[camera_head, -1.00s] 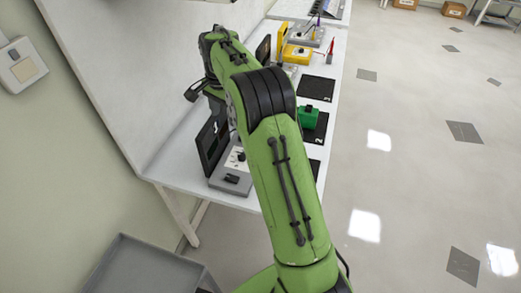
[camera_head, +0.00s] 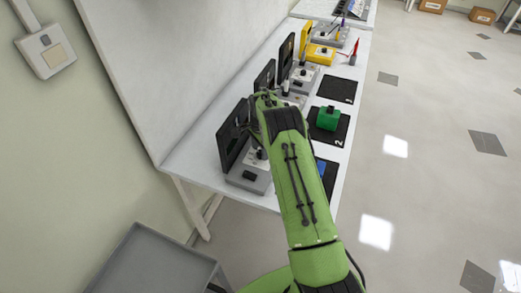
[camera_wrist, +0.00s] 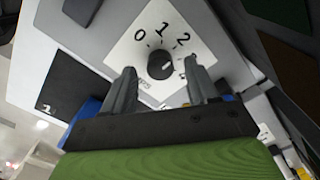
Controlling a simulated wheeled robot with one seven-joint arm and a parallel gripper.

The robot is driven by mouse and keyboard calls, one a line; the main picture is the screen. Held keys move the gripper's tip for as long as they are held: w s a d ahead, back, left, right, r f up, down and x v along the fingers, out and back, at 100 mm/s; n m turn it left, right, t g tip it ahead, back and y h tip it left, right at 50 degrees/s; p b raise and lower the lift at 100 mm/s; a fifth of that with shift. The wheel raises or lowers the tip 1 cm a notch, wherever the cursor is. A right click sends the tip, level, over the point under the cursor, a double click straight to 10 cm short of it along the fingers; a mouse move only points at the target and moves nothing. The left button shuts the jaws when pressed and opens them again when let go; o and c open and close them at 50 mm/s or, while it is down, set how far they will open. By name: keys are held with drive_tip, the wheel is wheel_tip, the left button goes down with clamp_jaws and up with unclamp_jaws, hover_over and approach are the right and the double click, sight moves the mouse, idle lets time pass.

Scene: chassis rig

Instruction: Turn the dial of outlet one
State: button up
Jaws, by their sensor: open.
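The dial (camera_wrist: 158,66) is a round black knob with a white mark on a white plate (camera_wrist: 122,50) numbered 0, 1, 2 and further round. The mark points to the right; its exact setting is too small to read. My gripper (camera_wrist: 160,72) is open in the wrist view, with its two fingers just below and to either side of the dial. I cannot tell whether they touch it.
A black screen (camera_head: 231,140) stands behind the nearest box. Further stations, including a yellow box (camera_head: 320,54), line the table. A green block (camera_head: 328,118) lies on the mat marked 2 (camera_head: 341,137).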

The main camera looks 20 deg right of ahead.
drive_tip(key=shift+f, duration=0.5)
drive_tip(key=c, duration=1)
drive_tip(key=shift+c, duration=0.2)
